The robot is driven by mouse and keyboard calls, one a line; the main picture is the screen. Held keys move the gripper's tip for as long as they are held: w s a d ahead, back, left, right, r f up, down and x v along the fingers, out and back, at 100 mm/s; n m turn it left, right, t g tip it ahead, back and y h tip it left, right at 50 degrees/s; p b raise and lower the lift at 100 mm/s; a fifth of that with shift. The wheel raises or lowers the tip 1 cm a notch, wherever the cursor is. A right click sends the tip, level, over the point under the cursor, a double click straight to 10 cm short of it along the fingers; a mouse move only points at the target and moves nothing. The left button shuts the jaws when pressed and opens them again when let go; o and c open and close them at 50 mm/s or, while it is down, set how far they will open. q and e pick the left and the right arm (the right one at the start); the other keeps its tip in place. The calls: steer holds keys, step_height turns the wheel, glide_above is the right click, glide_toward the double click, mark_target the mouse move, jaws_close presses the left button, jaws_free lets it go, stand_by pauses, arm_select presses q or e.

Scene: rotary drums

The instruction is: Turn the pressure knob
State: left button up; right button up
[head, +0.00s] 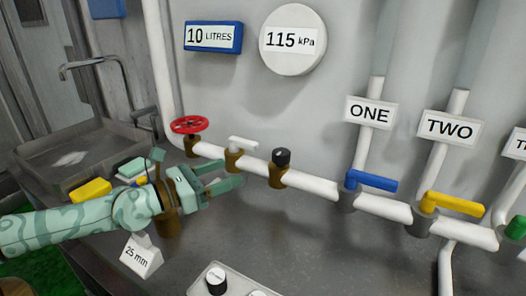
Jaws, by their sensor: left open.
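My left gripper (226,174) comes in from the left and is open, with nothing between its fingers. Its fingertips point right, just below the white pipe and left of a black knob on a brass fitting (280,168); a gap separates them from the fitting. Another black knob (216,279) stands on a light panel (239,287) at the bottom edge, partly cut off. No readable label marks either as the pressure knob. A round gauge (292,39) on the wall reads 115 kPa. My right gripper is out of view.
On the pipe (317,184) are a red handwheel (189,124), a white lever (243,143), a blue lever (372,181) and a yellow lever (455,204). A 25 mm sign (141,256) stands below my arm. A sink (62,150) is at left. The counter right of the panel is clear.

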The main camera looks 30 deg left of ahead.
arm_select(q)
steer(key=p, duration=0.6)
glide_toward(274, 158)
steer(key=x, duration=0.5)
steer(key=shift+a+r, duration=0.1)
steer(key=shift+r, duration=0.3)
steer(key=x, duration=0.5)
steer(key=f+x, duration=0.1)
steer(key=x, duration=0.1)
steer(key=shift+w, duration=0.2)
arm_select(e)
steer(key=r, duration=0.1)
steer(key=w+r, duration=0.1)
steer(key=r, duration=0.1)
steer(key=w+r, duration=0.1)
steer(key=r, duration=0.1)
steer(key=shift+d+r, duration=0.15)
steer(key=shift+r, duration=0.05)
arm_select(q)
steer(key=c, duration=1)
steer(key=shift+o, duration=0.2)
steer(key=shift+r, duration=0.1)
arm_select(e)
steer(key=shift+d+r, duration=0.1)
